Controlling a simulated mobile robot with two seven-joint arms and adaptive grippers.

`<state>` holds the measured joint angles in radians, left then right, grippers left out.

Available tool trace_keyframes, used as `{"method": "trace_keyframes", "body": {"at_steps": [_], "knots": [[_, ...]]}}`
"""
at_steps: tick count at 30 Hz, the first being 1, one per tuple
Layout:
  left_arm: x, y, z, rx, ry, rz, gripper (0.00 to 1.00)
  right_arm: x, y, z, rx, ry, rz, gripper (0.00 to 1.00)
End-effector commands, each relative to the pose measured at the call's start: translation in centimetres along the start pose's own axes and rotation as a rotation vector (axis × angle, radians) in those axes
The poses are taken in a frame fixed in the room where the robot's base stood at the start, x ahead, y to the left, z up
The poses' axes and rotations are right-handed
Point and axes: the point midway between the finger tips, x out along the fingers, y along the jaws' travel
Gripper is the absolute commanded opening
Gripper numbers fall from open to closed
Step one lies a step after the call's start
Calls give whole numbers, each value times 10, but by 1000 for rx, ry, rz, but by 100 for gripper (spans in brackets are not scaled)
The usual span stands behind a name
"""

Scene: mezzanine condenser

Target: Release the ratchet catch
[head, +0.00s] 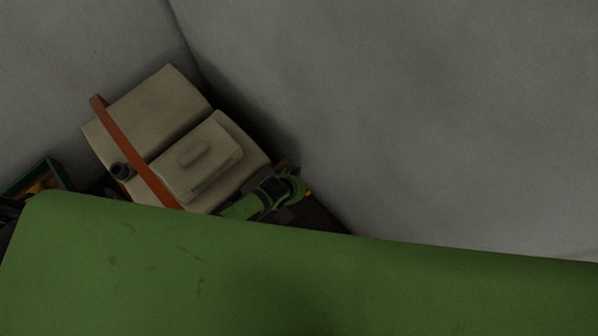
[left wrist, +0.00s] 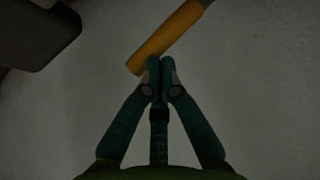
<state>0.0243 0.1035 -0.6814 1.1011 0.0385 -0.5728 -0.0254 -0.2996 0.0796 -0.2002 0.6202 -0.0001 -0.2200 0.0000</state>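I cannot pick out a ratchet catch for certain. A yellow-orange bar (left wrist: 167,38) with a grey end lies just beyond the tips, crossing diagonally. I cannot tell whether they touch, and no part of it shows clearly between the fingers. My right gripper is not in view.
A large green surface fills the bottom of the head view and hides what lies below. A green and dark part (head: 265,196) shows beside the case. A dark block (left wrist: 38,30) is at the left wrist view's upper left. Grey walls (head: 420,110) stand behind.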

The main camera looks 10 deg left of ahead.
Motion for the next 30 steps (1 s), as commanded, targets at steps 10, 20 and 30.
{"method": "trace_keyframes", "body": {"at_steps": [10, 20, 30], "knots": [[1, 7, 6, -4, -14, 12, 0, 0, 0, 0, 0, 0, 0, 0], [-37, -7, -14, -3, -4, 3, 0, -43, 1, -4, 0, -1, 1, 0], [-85, 28, -9, -4, 2, 2, 0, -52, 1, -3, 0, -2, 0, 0]]}}
